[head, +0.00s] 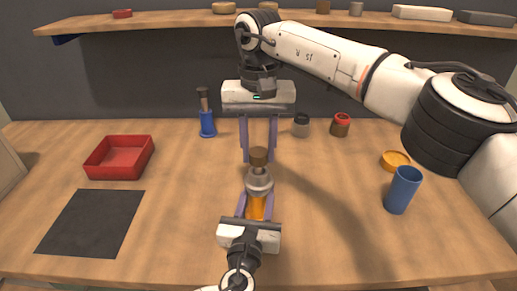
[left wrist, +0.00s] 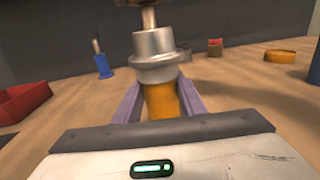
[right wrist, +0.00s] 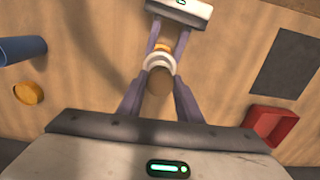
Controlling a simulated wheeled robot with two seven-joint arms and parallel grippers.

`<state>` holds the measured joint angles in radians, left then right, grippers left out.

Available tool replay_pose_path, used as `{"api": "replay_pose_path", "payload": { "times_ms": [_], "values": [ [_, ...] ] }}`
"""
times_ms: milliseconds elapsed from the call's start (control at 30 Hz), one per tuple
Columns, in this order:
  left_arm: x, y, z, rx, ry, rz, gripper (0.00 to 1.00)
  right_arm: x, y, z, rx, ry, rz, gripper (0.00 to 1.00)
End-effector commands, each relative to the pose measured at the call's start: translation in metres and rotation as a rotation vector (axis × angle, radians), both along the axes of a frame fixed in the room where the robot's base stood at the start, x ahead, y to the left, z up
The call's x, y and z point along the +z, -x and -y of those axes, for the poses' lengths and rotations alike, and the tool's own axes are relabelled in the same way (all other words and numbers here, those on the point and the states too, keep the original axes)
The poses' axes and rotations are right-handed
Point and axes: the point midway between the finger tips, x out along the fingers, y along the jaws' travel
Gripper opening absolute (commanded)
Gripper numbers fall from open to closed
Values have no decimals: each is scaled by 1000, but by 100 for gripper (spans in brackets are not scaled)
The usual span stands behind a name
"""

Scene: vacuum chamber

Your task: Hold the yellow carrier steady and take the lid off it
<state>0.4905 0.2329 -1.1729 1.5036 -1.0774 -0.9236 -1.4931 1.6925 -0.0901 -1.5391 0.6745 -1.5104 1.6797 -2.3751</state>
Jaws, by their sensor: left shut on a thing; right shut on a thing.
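The yellow carrier (head: 256,208) stands upright at the middle front of the table. It also shows in the left wrist view (left wrist: 162,101). My left gripper (head: 255,206) is shut on its body from the near side. The grey lid (head: 259,181) is on top of the carrier, with a brown knob (head: 259,157) above it. The lid fills the middle of the left wrist view (left wrist: 154,55). My right gripper (right wrist: 159,80) reaches down from above and is shut on the knob. I see no clear gap between lid and carrier.
A red tray (head: 88,160) and a black mat (head: 92,222) lie left. A blue stand with a brown top (head: 207,122) and two small jars (head: 301,125) are behind. A blue cup (head: 403,190) and an orange dish (head: 395,160) are right. A shelf (head: 180,19) spans the back.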

Motion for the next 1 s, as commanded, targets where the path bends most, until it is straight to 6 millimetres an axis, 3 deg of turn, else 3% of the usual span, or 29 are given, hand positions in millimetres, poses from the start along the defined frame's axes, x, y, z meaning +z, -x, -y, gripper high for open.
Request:
{"api": "replay_pose_path", "payload": {
  "times_ms": [167, 433, 667, 700, 800, 1000],
  "values": [
    [-1, 0, 0, 1, -1, -2, 0, 6, 0, 0, -1, -1, 2, 5],
    [-1, 0, 0, 1, -1, -2, 0, 37, 0, -1, 0, -1, 1, 5],
    [-1, 0, 0, 1, -1, -2, 0, 40, 0, 0, 0, -1, 0, 5],
    [-1, 0, 0, 1, -1, -2, 42, 40, 0, 0, 0, 0, 0, 5],
    [-1, 0, 0, 1, -1, -1, 58, 40, 0, 0, 0, 0, 0, 5],
    [0, 0, 0, 0, -1, -1, 58, 40, 0, 0, 0, 0, 0, 5]
  ]
}}
